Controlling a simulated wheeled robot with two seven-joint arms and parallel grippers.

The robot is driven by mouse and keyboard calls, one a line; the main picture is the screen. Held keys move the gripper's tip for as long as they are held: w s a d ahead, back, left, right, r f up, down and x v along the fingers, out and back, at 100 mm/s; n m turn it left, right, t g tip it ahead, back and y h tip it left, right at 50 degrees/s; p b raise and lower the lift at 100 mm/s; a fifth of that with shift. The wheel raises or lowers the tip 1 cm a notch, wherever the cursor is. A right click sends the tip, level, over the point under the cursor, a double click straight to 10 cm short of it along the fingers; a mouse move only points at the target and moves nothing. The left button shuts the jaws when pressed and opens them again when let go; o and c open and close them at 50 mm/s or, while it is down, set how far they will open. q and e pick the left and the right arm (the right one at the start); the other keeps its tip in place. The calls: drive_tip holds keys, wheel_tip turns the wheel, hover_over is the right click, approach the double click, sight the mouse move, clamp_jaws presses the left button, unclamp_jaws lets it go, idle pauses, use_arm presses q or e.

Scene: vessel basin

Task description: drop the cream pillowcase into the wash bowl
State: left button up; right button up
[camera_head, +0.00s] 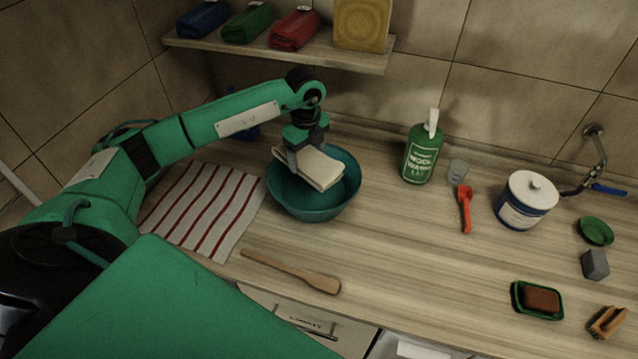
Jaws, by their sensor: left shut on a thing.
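The cream pillowcase (322,170) is a folded pale cloth held over the teal wash bowl (313,211). My left gripper (307,158) points down above the bowl and is shut on the pillowcase near its left end. The cloth covers part of the bowl's opening, and the bowl's inside shows below and to the right of it. I cannot tell whether the cloth touches the rim at the back. My right gripper is not in view.
A striped towel (205,212) lies left of the bowl, and a wooden spoon (293,272) lies in front. A green wool wash bottle (423,153), a small glass (457,171), a red-orange tool (465,208) and a white tub (525,199) stand or lie to the right. A shelf (280,50) hangs above.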

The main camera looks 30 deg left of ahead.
use_arm(q)
wheel_tip(320, 180, down, 4)
drive_tip(key=shift+r+b, duration=0.25)
drive_tip(key=shift+b, duration=0.6)
drive_tip(key=shift+f+b, duration=0.4)
drive_tip(key=shift+f, duration=0.5)
drive_tip(key=o, duration=1)
drive_tip(key=shift+w, duration=0.1)
drive_tip(key=shift+o, duration=1)
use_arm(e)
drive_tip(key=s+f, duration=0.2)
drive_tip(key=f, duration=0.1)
